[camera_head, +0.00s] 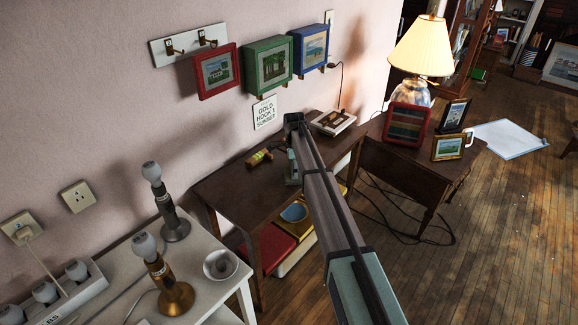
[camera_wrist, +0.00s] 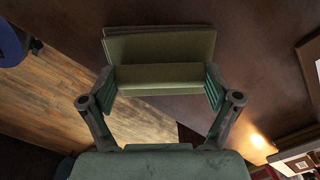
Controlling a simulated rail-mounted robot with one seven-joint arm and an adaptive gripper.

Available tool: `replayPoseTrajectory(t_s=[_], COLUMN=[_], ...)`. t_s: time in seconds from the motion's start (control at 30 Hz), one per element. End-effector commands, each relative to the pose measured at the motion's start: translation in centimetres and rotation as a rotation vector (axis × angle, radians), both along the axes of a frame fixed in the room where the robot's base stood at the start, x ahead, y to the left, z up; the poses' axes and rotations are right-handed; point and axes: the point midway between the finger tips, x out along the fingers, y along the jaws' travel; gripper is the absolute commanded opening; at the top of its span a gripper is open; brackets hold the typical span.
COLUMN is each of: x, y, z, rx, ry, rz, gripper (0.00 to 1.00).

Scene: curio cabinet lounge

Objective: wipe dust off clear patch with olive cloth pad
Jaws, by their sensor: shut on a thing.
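My gripper (camera_wrist: 160,88) is shut on the olive cloth pad (camera_wrist: 160,45), gripping its block-like upper part between the two fingers. The flat pad spreads out beyond the fingers in the wrist view, over the dark brown wooden table top (camera_wrist: 245,40). I cannot tell whether the pad touches the wood. In the head view my arm reaches over the dark wooden table (camera_head: 232,188) against the wall, and hides most of the gripper and the pad. No dust or clear patch can be made out for certain.
A brass and green object (camera_head: 258,158) lies near the wall on the table, and a pale plaque with brass fittings (camera_head: 332,122) lies at its far end. Framed pictures and a lit lamp (camera_head: 420,50) stand on the side table beyond. A white table (camera_head: 205,262) stands nearer left.

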Motion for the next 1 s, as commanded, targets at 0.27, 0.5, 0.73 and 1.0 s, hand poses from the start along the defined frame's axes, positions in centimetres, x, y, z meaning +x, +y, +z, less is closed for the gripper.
replayPoseTrajectory(t_s=[0.27,0.5,0.73,1.0], x=[-1.8,-2.6,-2.5,-2.5], y=[-2.1,-3.2,-3.4,-3.6], z=[0.0,0.5,3.5,6.0], rx=[-0.001,0.000,0.000,0.000], ry=[0.001,0.001,0.000,0.000], rz=[-0.001,0.002,0.000,-0.003], gripper=[0.25,0.25,0.25,0.25])
